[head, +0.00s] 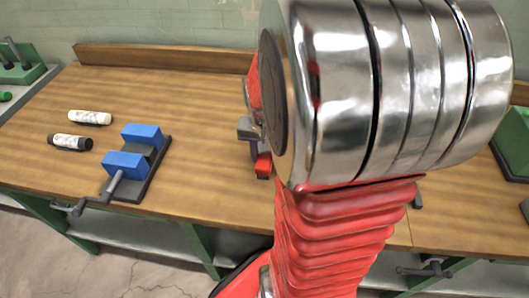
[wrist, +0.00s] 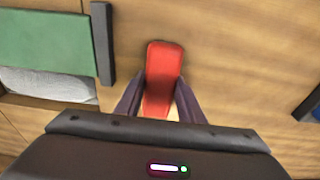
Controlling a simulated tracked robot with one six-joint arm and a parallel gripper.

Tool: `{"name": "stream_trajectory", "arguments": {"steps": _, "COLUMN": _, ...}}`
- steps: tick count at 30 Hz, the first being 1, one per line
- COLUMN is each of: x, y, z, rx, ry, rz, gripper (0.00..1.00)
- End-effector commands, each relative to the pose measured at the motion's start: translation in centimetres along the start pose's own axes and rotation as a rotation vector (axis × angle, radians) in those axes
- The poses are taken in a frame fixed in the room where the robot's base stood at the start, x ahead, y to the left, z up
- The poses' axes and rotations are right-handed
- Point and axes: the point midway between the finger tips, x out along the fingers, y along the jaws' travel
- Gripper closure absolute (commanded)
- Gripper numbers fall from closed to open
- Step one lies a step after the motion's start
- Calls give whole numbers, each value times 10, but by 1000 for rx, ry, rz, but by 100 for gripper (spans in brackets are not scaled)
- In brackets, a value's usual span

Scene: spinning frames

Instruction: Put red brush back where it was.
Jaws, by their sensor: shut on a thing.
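The red brush (wrist: 164,72) lies between the two dark fingers of my gripper (wrist: 160,92) in the wrist view, and the gripper is shut on it. Its rounded red end points away from the gripper. In the head view a small red part of the brush (head: 263,166) shows just below my gripper (head: 250,140), left of my arm's large metal joint. That joint and the red arm sleeve hide much of the gripper. I cannot tell whether the brush touches the wooden workbench (head: 200,150).
A blue-jawed vise (head: 125,165) stands left on the bench. A green rack (head: 22,72) is at far left. In the wrist view a green panel (wrist: 45,40) with a dark bar lies left.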

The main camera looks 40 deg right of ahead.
Motion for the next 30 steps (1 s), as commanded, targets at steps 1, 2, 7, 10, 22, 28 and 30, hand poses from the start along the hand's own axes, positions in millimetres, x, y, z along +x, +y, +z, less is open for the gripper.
{"name": "stream_trajectory", "arguments": {"steps": 1, "x": 1, "y": 0, "z": 0, "rx": 0, "ry": -1, "rz": 0, "gripper": 90}}
{"name": "stream_trajectory", "arguments": {"steps": 2, "x": 1, "y": 0, "z": 0, "rx": 0, "ry": -1, "rz": 0, "gripper": 63}}
{"name": "stream_trajectory", "arguments": {"steps": 7, "x": 1, "y": 0, "z": 0, "rx": -1, "ry": -1, "rz": 0, "gripper": 51}}
{"name": "stream_trajectory", "arguments": {"steps": 10, "x": 1, "y": 0, "z": 0, "rx": -1, "ry": -1, "rz": 0, "gripper": 46}}
{"name": "stream_trajectory", "arguments": {"steps": 22, "x": -7, "y": 0, "z": 0, "rx": -2, "ry": 0, "rz": 0, "gripper": 46}}
{"name": "stream_trajectory", "arguments": {"steps": 28, "x": -31, "y": -1, "z": 0, "rx": -2, "ry": 3, "rz": -1, "gripper": 46}}
{"name": "stream_trajectory", "arguments": {"steps": 30, "x": -43, "y": -1, "z": -1, "rx": -2, "ry": 3, "rz": -1, "gripper": 46}}
